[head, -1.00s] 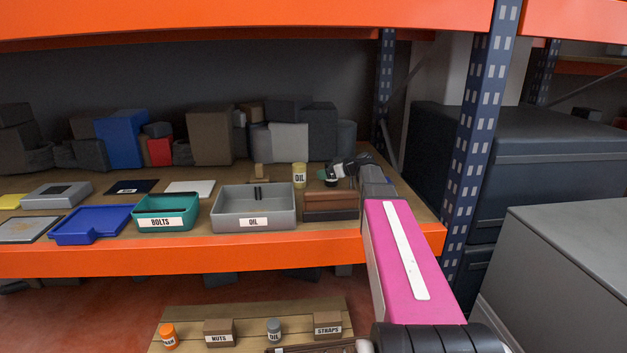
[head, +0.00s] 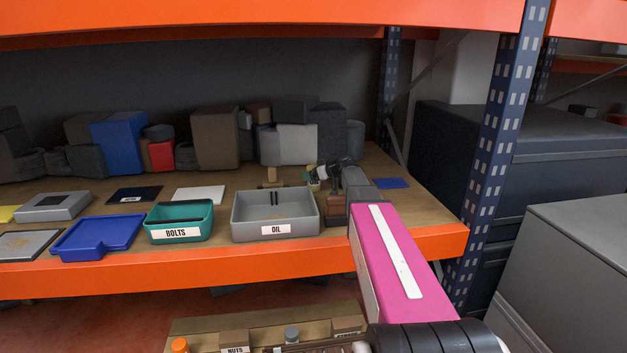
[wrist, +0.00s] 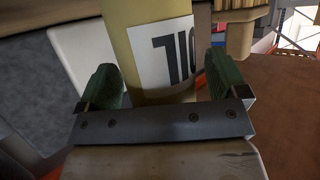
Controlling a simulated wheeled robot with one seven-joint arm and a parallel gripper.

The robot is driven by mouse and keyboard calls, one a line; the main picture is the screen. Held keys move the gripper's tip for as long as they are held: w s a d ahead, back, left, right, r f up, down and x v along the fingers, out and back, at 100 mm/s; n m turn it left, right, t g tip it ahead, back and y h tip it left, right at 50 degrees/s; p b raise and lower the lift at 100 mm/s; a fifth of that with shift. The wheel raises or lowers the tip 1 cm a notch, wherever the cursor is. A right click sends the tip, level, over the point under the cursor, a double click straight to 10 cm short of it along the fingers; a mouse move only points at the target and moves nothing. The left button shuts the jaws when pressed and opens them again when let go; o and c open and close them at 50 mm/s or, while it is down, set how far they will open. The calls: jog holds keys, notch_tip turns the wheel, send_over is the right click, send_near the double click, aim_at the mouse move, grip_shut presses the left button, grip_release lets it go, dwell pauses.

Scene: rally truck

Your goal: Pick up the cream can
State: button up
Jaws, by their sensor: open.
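The cream can (wrist: 150,55) fills the upper middle of the wrist view, with a white label bearing dark letters. Its lower part stands between the two green fingers of my gripper (wrist: 165,80), which is open around it. A small gap shows at the left finger; contact at the right finger is hard to tell. In the head view my gripper (head: 326,176) is over the right part of the shelf, behind the grey OIL bin, and mostly hides the can (head: 314,186).
The grey OIL bin (head: 275,214) and teal BOLTS bin (head: 180,222) stand at the shelf's front edge. A brown box (head: 335,209) is under my arm. Grey and brown boxes (head: 296,145) line the back. A blue post (head: 500,130) rises at right.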

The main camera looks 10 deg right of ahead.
jog(key=c, duration=1.2)
jog(key=shift+r, duration=0.15)
